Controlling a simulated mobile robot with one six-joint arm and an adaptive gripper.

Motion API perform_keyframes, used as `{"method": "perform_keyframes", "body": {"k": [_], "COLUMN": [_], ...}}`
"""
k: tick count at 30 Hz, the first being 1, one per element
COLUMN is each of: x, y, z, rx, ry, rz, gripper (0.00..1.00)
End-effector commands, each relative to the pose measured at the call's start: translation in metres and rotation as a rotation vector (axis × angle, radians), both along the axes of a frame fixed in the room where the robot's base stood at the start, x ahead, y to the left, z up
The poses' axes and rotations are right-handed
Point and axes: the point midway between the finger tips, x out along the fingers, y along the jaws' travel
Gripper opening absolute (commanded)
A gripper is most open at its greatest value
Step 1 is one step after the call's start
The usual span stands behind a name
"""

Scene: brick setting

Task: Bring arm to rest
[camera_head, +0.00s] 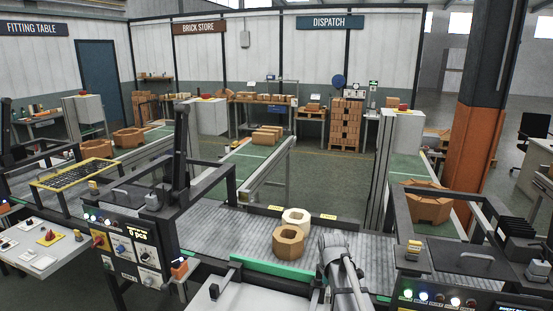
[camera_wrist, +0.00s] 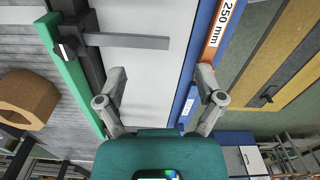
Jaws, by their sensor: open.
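My gripper (camera_wrist: 160,82) is open and empty in the wrist view. In the head view my arm (camera_head: 338,265) shows at the bottom centre, in front of the conveyor; the gripper's fingers cannot be made out there. Nothing is in contact with the fingers.
On the grey roller conveyor (camera_head: 225,226) stand a tan hollow brick (camera_head: 289,243) and a paler one (camera_head: 296,217) just behind it. The tan brick also shows in the wrist view (camera_wrist: 28,98). Control panels (camera_head: 140,245) flank the conveyor. An orange-and-black column (camera_head: 486,130) stands at the right.

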Motion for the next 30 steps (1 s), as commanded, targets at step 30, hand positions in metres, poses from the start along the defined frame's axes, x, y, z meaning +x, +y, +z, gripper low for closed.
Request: {"method": "perform_keyframes", "body": {"k": [30], "x": [-0.120], "y": [-0.006], "z": [-0.077], "rx": [-0.003], "ry": [0.000], "rz": [-1.048], "gripper": [0.87]}}
